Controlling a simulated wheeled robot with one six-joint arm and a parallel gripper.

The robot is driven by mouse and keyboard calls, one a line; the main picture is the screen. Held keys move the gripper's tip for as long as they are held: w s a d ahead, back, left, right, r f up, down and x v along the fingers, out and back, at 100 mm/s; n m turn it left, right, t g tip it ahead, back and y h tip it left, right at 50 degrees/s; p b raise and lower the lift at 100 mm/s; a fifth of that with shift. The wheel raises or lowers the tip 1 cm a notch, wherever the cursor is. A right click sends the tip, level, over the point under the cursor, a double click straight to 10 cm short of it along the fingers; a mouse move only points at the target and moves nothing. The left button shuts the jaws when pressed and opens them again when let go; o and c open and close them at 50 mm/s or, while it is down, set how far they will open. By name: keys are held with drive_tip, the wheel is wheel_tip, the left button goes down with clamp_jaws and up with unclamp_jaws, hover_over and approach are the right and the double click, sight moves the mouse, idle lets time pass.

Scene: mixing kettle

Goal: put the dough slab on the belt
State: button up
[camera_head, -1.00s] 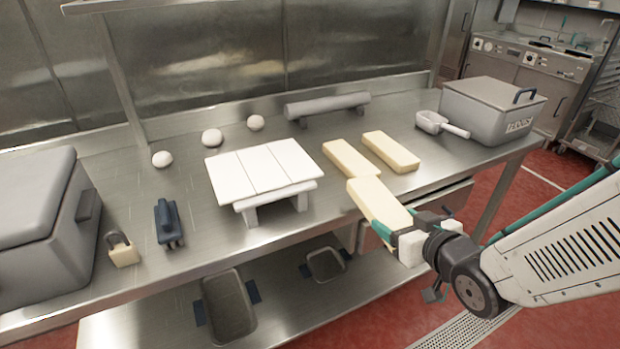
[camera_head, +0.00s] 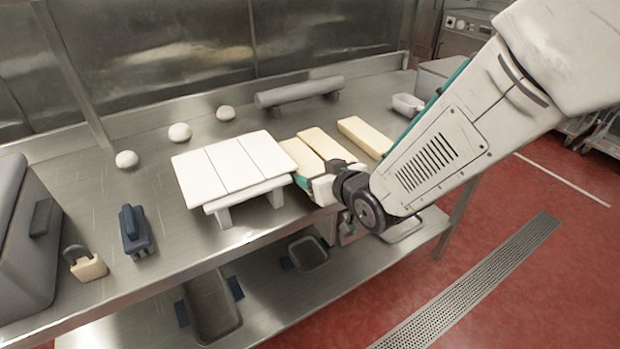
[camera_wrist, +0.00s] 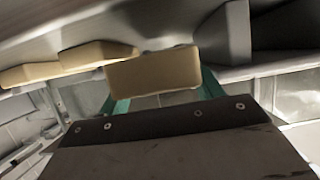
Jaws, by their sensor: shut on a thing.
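A pale yellow dough slab (camera_head: 302,158) is held by my gripper (camera_head: 324,180), just right of the white slatted belt (camera_head: 228,168). The wrist view shows the slab (camera_wrist: 152,73) between the teal fingers, with my gripper shut on it. Whether the slab touches the belt's right edge is unclear. The belt stands on short legs on the steel table, and its top is empty. Two more slabs (camera_head: 325,144) (camera_head: 365,137) lie to the right of the held one. My forearm hides part of the table at right.
Several white dough balls (camera_head: 180,132) lie behind the belt, and a grey roller (camera_head: 300,92) stands farther back. A scoop (camera_head: 407,104) and a bin (camera_head: 436,78) are at right.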

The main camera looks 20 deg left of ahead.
drive_tip(key=shift+w+a+r, duration=0.1)
drive_tip(key=shift+w+a, duration=0.05)
drive_tip(key=shift+a, duration=0.1)
drive_tip(key=f, duration=0.2)
drive_tip(key=shift+w+a+f, duration=0.35)
drive_tip(key=shift+a, duration=0.05)
drive_tip(key=shift+a+f, duration=0.1)
drive_tip(key=shift+f, duration=0.3)
drive_tip(key=shift+f, duration=0.1)
drive_tip(key=o, duration=1.3)
drive_tip(key=shift+f, duration=0.1)
